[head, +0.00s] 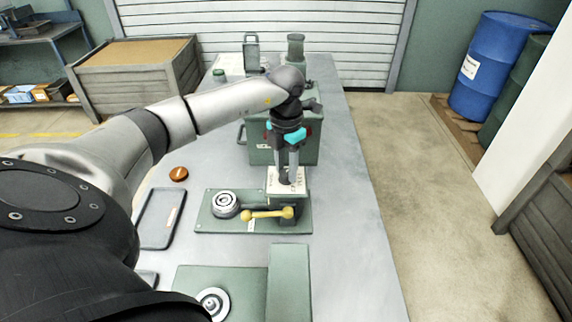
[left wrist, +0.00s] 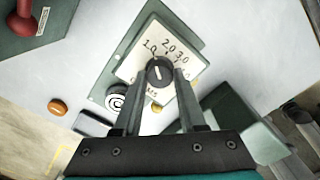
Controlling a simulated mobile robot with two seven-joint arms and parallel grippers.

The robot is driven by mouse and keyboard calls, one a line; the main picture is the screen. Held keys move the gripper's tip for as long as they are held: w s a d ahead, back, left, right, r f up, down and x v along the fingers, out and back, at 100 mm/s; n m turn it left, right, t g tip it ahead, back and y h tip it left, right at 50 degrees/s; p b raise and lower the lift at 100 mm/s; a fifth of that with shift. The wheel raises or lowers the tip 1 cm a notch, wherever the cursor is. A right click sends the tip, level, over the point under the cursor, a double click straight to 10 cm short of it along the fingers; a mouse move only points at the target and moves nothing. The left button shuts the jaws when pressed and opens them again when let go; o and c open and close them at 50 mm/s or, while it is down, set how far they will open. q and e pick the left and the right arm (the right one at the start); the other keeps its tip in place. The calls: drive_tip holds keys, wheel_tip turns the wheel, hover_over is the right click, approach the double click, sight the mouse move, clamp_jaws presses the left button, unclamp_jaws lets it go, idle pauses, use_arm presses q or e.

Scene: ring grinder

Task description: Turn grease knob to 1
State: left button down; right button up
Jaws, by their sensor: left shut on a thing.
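The grease knob (left wrist: 160,68) is black and sits on a white dial plate (left wrist: 132,70) with printed numbers, of which 1.0, 2.0 and 3.0 show in the left wrist view. A short pale mark shows on the knob, but I cannot tell which number it points to. In the head view the dial plate (head: 272,186) stands on a green fixture in mid-table. My left gripper (head: 287,174) reaches down from above and is shut on the knob, one finger at each side. The fingers hide part of the dial. My right gripper is not in view.
A yellow-handled lever (head: 266,213) and a round metal part (head: 225,201) are on the green base plate (head: 205,222) in front. A green box (head: 257,155) stands behind the dial. An orange disc (head: 178,174) and a dark tray (head: 160,217) lie left. The table's right side is clear.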

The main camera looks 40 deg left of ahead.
sight(286, 172)
use_arm(q)
drive_tip(key=shift+n, duration=0.5)
drive_tip(key=shift+c, duration=2.4)
unclamp_jaws()
drive_tip(key=shift+r, duration=0.1)
wheel_tip(286, 172, up, 15)
